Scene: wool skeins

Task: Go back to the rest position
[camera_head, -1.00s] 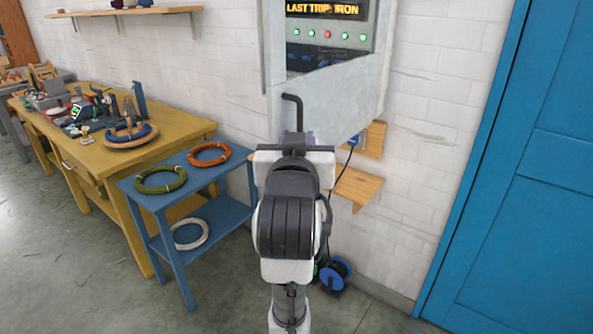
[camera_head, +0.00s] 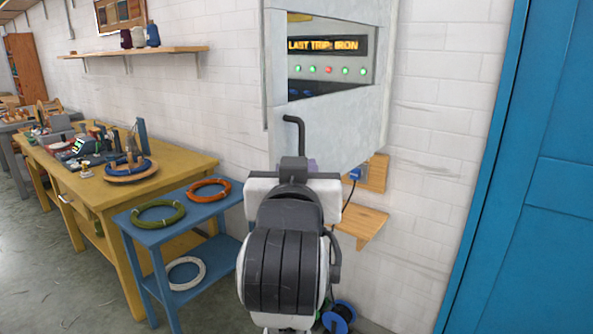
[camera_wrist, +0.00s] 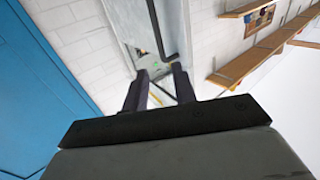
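My arm stands in the middle of the head view, in front of the grey wall cabinet (camera_head: 340,125). My gripper itself is hidden behind the arm there. In the wrist view my gripper (camera_wrist: 160,80) shows two dark fingers set apart, with nothing clearly held between them. A black bent rod (camera_head: 293,130) rises above the arm in front of the cabinet. A similar black rod (camera_wrist: 156,28) shows beyond the fingertips in the wrist view. I cannot tell what it is fixed to.
A blue shelf stand (camera_head: 150,236) at left carries green (camera_head: 158,213) and orange (camera_head: 209,190) coils, with a white coil (camera_head: 186,273) below. A cluttered yellow bench (camera_head: 180,167) stands behind. A small wooden shelf (camera_head: 362,222) and blue door (camera_head: 540,170) are at right. Floor is free at lower left.

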